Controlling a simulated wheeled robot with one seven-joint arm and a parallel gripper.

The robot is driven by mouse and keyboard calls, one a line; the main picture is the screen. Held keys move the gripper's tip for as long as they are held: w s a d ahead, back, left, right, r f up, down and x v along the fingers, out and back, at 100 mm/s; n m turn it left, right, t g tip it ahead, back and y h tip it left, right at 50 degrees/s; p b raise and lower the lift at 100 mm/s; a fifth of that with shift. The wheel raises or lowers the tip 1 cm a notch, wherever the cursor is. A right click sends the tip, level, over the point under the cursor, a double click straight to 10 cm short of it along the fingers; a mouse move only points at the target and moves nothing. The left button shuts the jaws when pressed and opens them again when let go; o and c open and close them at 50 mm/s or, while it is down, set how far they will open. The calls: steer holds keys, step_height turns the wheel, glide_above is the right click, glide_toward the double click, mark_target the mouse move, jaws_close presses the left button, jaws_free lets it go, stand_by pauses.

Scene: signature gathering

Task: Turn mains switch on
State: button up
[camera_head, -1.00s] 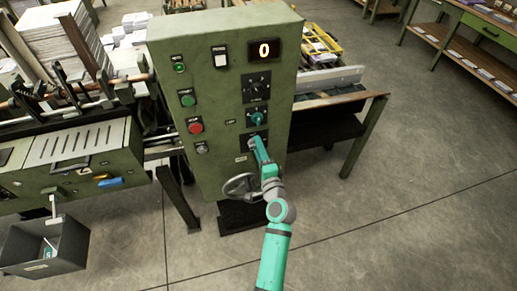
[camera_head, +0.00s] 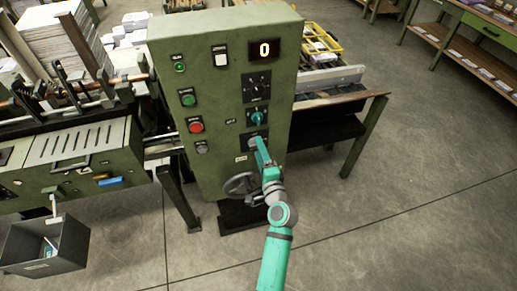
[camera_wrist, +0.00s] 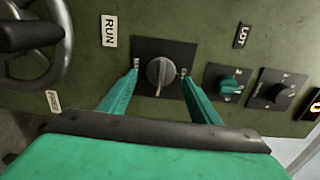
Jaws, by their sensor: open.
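A grey rotary knob (camera_wrist: 160,72) sits on a dark square plate (camera_wrist: 194,54) on the green control cabinet (camera_head: 215,110). Its pointer ridge runs roughly up and down in the wrist view. My gripper (camera_wrist: 160,77) is open, with one teal finger on each side of the knob. Gaps show between fingers and knob. In the head view my gripper (camera_head: 258,142) is at the cabinet's lower front and hides much of the knob.
A teal knob (camera_wrist: 229,85) and a black knob (camera_wrist: 277,91) lie right of the fingers in the wrist view. A handwheel (camera_wrist: 35,65) is close on the left, beside a RUN label (camera_wrist: 110,30). Green (camera_head: 187,98) and red (camera_head: 196,126) buttons are higher up. The display (camera_head: 264,49) reads 0.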

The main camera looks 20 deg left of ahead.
steer(key=v, duration=0.9)
steer(key=shift+s+d, duration=0.15)
steer(key=shift+s, duration=0.05)
steer(key=shift+f, duration=0.1)
steer(key=s+d+f+n+h, duration=0.1)
steer(key=s+d+f+h, duration=0.35)
steer(key=s, duration=0.45)
steer(key=s+d+f+n+h, duration=0.25)
steer(key=s+d+f, duration=0.25)
steer(key=s, duration=0.3)
steer(key=s+d+r+n+h, duration=0.1)
steer(key=s+r+n, duration=0.3)
steer(key=s, duration=0.6)
steer(key=s+d+r+n+h, duration=0.2)
steer(key=s+r+n, duration=0.2)
steer(key=s, duration=0.5)
steer(key=shift+s+d, duration=0.35)
steer(key=shift+r, duration=0.1)
